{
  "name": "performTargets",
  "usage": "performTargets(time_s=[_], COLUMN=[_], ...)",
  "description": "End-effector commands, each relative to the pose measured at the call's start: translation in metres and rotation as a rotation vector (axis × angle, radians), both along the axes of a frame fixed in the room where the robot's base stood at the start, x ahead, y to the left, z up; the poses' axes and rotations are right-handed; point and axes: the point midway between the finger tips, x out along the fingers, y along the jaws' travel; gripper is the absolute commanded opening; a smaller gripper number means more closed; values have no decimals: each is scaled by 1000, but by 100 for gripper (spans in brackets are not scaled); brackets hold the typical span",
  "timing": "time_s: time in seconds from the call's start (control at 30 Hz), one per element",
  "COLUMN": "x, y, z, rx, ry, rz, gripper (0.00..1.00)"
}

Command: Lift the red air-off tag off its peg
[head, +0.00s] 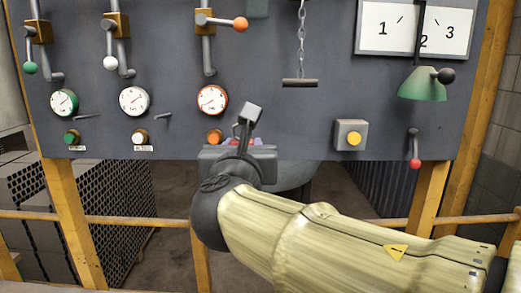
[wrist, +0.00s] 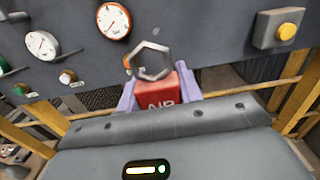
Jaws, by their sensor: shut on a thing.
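The red tag (wrist: 165,92) stands upright in the wrist view, with pale lettering partly cut off by my gripper's body. A grey six-sided metal loop (wrist: 137,67) rises from its top. My gripper (wrist: 158,86) is shut on the tag, one mauve finger on each side. In the head view my gripper (head: 238,141) is in front of the panel's lower edge, below the red-rimmed gauge (head: 212,100). The tag is mostly hidden there. I cannot make out a peg at the loop, or whether the loop is around one.
The grey panel (head: 300,120) is close beyond my gripper. An orange knob (head: 215,136) is just left of it, and a yellow button box (head: 351,135) is to the right. A chain with a bar (head: 300,82) hangs above right. A wooden rail (head: 140,219) runs below.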

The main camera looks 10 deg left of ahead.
Motion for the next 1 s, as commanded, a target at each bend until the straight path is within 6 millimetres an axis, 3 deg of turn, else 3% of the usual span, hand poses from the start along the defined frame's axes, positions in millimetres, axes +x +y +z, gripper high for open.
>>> performTargets(time_s=[1.0], x=[40], y=[9], z=[0], rx=[0], ry=[0], rz=[-2], gripper=[14])
